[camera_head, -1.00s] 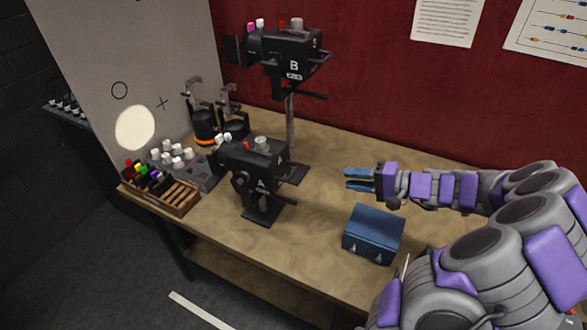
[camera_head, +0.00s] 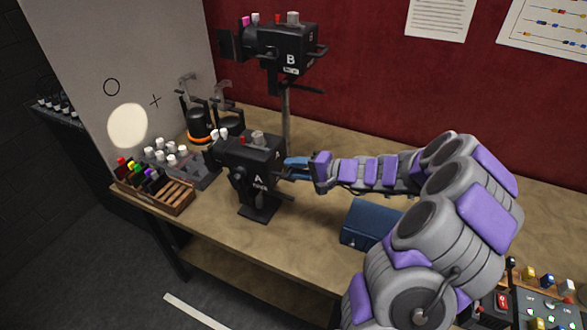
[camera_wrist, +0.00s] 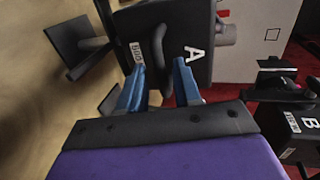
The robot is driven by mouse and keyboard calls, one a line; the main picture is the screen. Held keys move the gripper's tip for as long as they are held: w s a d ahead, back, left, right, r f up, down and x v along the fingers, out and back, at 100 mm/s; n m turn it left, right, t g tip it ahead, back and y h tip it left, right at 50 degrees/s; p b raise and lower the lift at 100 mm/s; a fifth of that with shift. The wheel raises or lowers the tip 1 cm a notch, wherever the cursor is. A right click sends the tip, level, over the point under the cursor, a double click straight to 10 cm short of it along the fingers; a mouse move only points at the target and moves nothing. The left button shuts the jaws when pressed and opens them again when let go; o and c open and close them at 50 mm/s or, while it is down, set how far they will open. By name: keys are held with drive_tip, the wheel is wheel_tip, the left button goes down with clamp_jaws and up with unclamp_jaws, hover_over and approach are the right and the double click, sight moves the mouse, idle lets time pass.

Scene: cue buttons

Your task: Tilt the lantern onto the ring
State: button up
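Lantern A (camera_head: 252,168), a black box on a short stand, stands on the bench; its lettered body also shows in the wrist view (camera_wrist: 190,30). Lantern B (camera_head: 285,50) is higher on a pole behind it. The ring (camera_head: 111,87) is a thin black circle on the pale screen. A round light spot (camera_head: 127,125) lies below and slightly right of it. My gripper (camera_head: 290,162) is at lantern A's right side. In the wrist view its blue fingers (camera_wrist: 159,72) are apart, with lantern A's curved black handle (camera_wrist: 158,50) between them; contact is unclear.
A blue case (camera_head: 370,222) sits on the bench below my forearm. A wooden tray of coloured pieces (camera_head: 172,202) and a grey tray of white-capped items (camera_head: 198,172) are at left. Clamps (camera_head: 199,120) stand behind. A control panel (camera_head: 530,300) is at lower right.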

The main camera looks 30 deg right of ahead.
drive_tip(key=shift+w+a+f, duration=0.1)
drive_tip(key=shift+w+a, duration=0.2)
drive_tip(key=shift+a, duration=0.25)
drive_tip(key=shift+w+a+f, duration=0.1)
drive_tip(key=shift+w+a, duration=0.15)
drive_tip(key=shift+a, duration=0.3)
drive_tip(key=shift+w+d+f, duration=0.15)
drive_tip(key=shift+w+d, duration=0.05)
drive_tip(key=shift+d, duration=0.95)
drive_tip(key=shift+c, duration=0.7)
drive_tip(key=shift+s+a, duration=0.2)
drive_tip(key=shift+a, duration=0.5)
clamp_jaws()
drive_tip(key=shift+d, duration=0.1)
